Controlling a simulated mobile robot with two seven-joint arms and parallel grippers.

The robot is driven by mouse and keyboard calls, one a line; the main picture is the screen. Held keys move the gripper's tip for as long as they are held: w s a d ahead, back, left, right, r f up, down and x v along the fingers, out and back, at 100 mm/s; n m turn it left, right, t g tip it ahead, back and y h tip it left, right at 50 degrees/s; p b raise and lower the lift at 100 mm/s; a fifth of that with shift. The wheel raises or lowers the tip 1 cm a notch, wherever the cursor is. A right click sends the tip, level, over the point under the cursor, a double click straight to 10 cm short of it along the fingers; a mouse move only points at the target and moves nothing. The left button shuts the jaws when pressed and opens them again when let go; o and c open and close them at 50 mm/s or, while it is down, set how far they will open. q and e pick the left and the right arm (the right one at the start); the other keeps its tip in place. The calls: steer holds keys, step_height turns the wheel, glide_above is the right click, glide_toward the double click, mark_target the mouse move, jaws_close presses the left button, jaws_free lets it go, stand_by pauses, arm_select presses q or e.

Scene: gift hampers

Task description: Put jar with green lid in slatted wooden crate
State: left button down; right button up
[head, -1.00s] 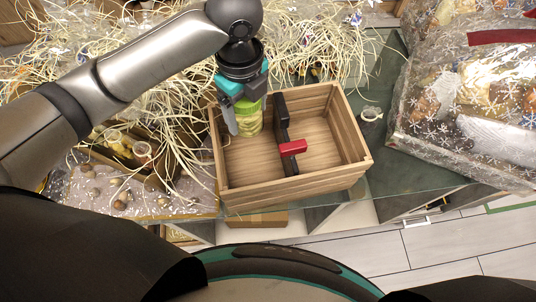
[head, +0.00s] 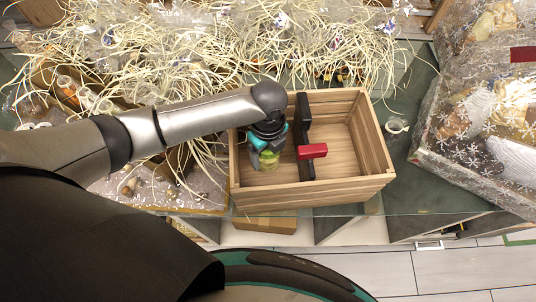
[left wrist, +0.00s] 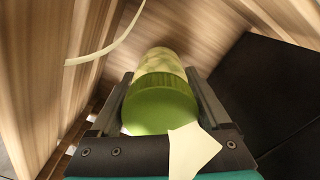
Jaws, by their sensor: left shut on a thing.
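The slatted wooden crate (head: 315,197) stands on the counter in the head view. My left gripper (head: 266,153) reaches down into its left part. It is shut on the jar with the green lid (head: 268,162), which is largely hidden by the gripper and wrist. In the left wrist view the jar's green lid (left wrist: 160,108) faces the camera between the two fingers of my left gripper (left wrist: 165,85). The jar is inside the crate walls. I cannot tell whether its base touches the crate floor. My right gripper is not in view.
A black upright item (head: 303,130) and a red block (head: 313,151) stand in the crate, right of the jar. The crate's right part is clear. Straw (head: 220,50) lies behind. A clear snowflake-printed bag (head: 480,130) lies at the right, and a small white ring-like item (head: 397,126) beside the crate.

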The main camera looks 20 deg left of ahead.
arm_select(q)
steer(key=shift+f, duration=0.55)
jaws_free()
steer(key=shift+f, duration=0.15)
step_height(320, 180, up, 12)
steer(key=shift+r+p, duration=0.15)
steer(key=shift+p, duration=0.9)
